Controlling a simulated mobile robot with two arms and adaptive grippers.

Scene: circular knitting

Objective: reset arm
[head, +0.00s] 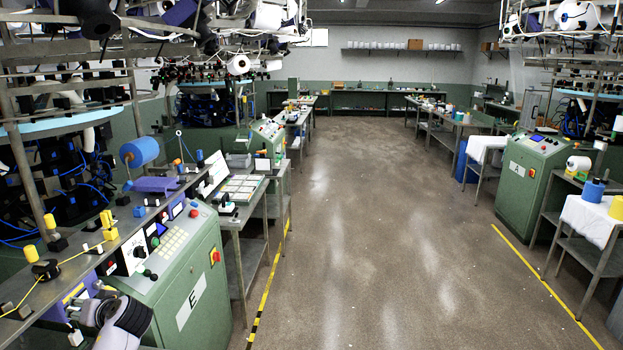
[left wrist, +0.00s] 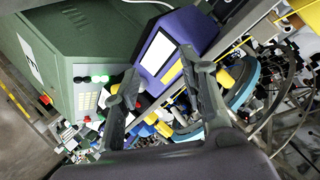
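My left gripper (head: 78,312) is at the lower left of the head view, beside the green cabinet marked E (head: 192,296). In the left wrist view the two fingers of my left gripper (left wrist: 156,76) stand well apart with nothing held between them. Beyond the fingertips is a purple box (left wrist: 192,34) with a white panel and a yellow strip. The green cabinet (left wrist: 85,40) with its keypad and knobs fills the upper left of that view. My right gripper is in neither view.
A metal shelf with yellow and black pieces (head: 38,268) and a blue spool (head: 139,152) runs along the left. The aisle floor (head: 370,230) is clear between yellow lines. Another green cabinet (head: 527,180) stands on the right.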

